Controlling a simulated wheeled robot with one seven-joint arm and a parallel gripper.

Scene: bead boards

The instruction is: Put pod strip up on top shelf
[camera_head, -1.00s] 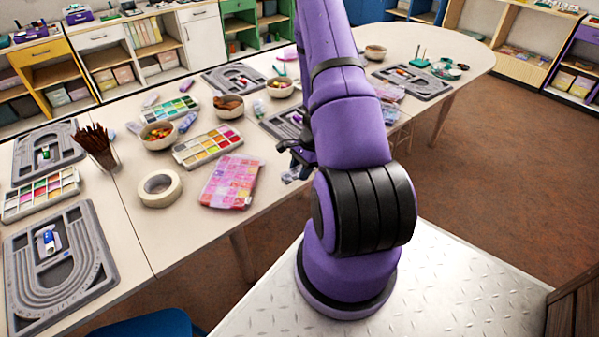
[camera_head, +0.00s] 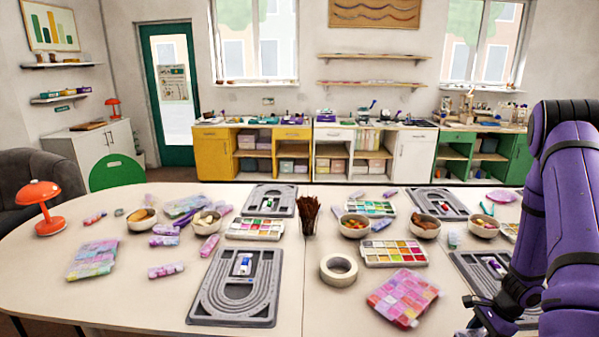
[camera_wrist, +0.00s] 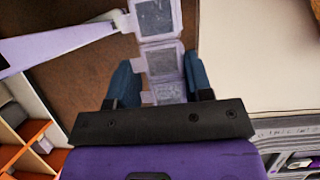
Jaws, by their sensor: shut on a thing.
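The pod strip (camera_wrist: 160,58) is a row of clear square lidded pods with greyish contents. In the wrist view it lies between the two blue fingers of my gripper (camera_wrist: 160,78), which is shut on it. The strip sticks out past the fingertips, over brown floor. In the head view my arm is at the right edge, and the strip cannot be made out clearly there. On the back wall are two wooden shelves, an upper one (camera_head: 374,56) and a lower one (camera_head: 370,84). On the left wall are another upper shelf (camera_head: 62,65) and a lower shelf (camera_head: 60,98).
A long white table (camera_head: 130,285) holds grey bead boards (camera_head: 208,300), bowls, a tape roll (camera_head: 338,281) and several bead boxes. An orange lamp (camera_head: 48,210) stands at its left. Low cabinets (camera_head: 415,155) line the back wall. The wrist view shows a pale surface (camera_wrist: 255,60) at the right.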

